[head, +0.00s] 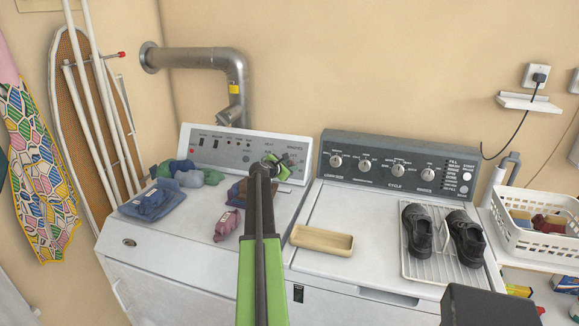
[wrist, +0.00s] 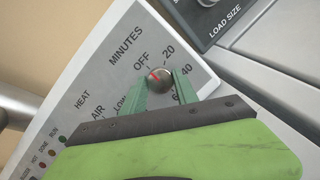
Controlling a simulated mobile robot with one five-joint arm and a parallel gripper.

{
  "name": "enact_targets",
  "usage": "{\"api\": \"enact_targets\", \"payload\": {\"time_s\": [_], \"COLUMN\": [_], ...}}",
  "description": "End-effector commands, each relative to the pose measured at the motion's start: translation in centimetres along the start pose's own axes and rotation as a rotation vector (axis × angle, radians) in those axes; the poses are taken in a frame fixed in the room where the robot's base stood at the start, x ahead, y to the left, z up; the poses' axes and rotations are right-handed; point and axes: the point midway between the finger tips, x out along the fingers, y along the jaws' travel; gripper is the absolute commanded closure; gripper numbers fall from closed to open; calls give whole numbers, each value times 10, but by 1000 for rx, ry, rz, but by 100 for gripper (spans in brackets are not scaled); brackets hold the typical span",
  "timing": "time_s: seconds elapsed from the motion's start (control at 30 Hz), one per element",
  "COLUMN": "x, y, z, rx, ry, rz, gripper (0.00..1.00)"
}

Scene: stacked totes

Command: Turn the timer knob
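The timer knob (wrist: 159,80) is a small round grey metal knob with a red mark, on the dryer's sloping panel (wrist: 92,88). Printed around it are MINUTES, OFF, 20 and 40. The red mark points up and left, towards OFF. My gripper (wrist: 160,78) has one green finger on each side of the knob, close against it, and looks shut on it. In the head view my gripper (head: 275,168) is at the right part of the dryer panel (head: 225,148), and it hides the knob there.
Folded cloths (head: 152,200) and rolled socks (head: 190,174) lie on the dryer. The washer (head: 325,205) stands right of it, with a wooden tray (head: 322,240) and dark shoes (head: 466,238) on a rack. A white basket (head: 535,243) is at far right.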

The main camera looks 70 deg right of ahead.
Motion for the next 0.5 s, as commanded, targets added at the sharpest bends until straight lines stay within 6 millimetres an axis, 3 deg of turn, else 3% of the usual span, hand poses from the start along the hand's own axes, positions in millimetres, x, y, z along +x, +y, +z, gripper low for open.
{"api": "enact_targets", "payload": {"time_s": [0.03,0.2,0.5], "x": [0,0,0], "y": [0,0,1], "z": [0,0,1], "rx": [0,0,29], "ry": [0,0,2], "rz": [-1,-1,-7], "gripper": [79,100,100]}}
